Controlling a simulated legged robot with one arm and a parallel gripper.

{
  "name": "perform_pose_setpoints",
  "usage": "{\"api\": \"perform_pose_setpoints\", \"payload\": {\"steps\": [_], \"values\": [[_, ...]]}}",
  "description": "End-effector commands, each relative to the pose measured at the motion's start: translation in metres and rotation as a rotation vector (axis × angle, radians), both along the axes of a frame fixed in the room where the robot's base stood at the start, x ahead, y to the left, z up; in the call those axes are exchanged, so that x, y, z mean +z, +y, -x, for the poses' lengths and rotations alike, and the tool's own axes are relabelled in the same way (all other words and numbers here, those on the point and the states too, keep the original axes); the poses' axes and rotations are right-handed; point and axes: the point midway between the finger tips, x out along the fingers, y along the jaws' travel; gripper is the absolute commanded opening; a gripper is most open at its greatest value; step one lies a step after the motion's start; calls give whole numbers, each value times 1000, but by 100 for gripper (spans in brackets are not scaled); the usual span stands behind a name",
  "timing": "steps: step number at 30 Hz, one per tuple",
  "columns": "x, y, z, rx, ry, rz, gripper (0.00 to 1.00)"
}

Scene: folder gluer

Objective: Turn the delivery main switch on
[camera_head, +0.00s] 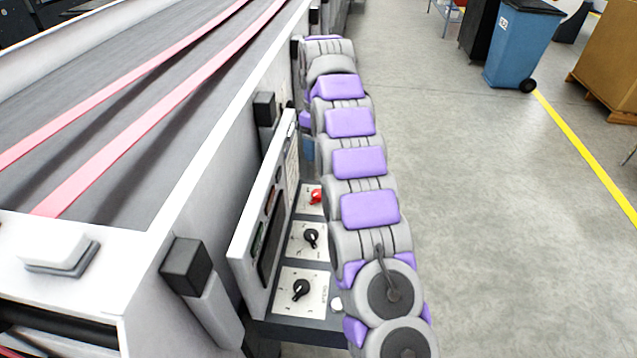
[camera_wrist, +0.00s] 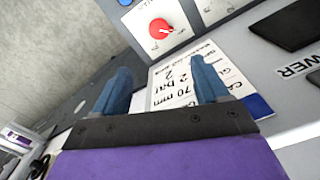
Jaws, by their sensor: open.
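A red rotary knob (camera_head: 316,196) sits on a white plate on the control panel beside the machine, partly behind my arm.
Two black knobs (camera_head: 311,238) (camera_head: 301,290) sit nearer on the same panel. A printed label card (camera_wrist: 185,88) lies behind the fingers in the wrist view. The machine's conveyor with red belts (camera_head: 150,110) is left of the panel.

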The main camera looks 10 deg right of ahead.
Motion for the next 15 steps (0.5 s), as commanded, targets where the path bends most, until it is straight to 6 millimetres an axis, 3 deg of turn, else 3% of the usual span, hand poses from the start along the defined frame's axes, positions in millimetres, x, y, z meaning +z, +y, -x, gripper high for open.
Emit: {"api": "perform_pose_setpoints", "payload": {"steps": [8, 15], "values": [[-16, 0, -2, 4, 1, 0, 74], [-47, -1, -2, 3, 5, 0, 74]]}}
